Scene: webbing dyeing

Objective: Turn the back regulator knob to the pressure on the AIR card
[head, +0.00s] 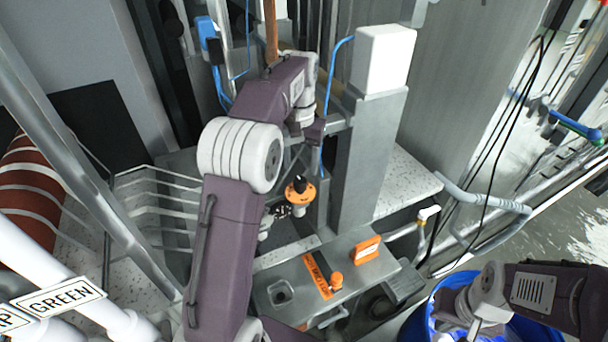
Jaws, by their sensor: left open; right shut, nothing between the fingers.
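An orange round knob with a black top (299,190) sits behind the grey bench, left of the metal column; I take it as the back regulator knob. My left gripper (297,160) reaches down from the purple arm just above it. Its thin fingers are apart and I cannot tell whether they touch the knob. A second orange knob (336,281) stands on the grey bench in front, beside an orange strip label (318,277). I cannot make out an AIR card or a pressure reading. My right gripper (476,327) is shut and empty at the lower right.
A blue bin (436,300) is beneath my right gripper. The metal column (368,165) with a white box (383,58) stands right of the back knob. A small orange sign (366,249) is on the bench. A wire rack (150,205) is at left.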

